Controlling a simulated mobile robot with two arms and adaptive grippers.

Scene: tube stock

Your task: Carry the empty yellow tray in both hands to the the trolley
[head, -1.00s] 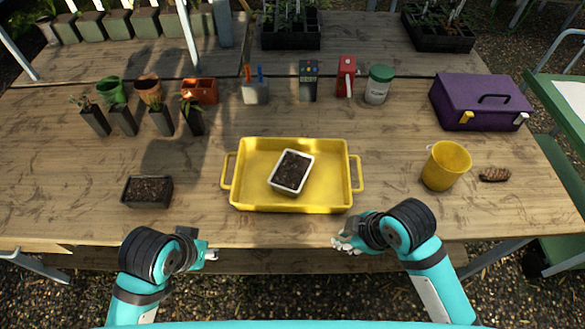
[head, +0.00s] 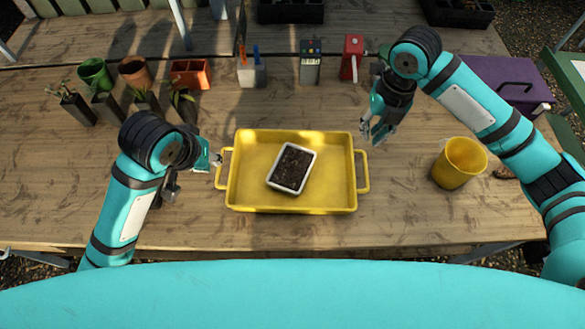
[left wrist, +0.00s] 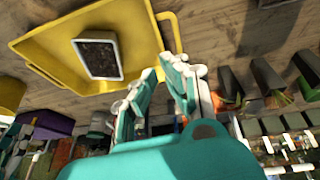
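The yellow tray (head: 243,207) lies flat on the wooden table and is not empty: a white pot of dark soil (head: 291,169) sits in it. The tray (left wrist: 55,50) and the pot (left wrist: 98,56) also show in the left wrist view. My left gripper (head: 213,162) is just beside the tray's left handle. In the left wrist view its fingers (left wrist: 165,72) are apart with nothing between them, short of the handle. My right gripper (head: 376,133) is open and empty, pointing down behind the right handle (head: 364,172). I cannot clearly identify a trolley.
A yellow cup (head: 459,163) stands right of the tray, below my right arm. Several pots, including a green one (head: 95,75), stand at left. Green furniture (head: 567,62) is at the right edge.

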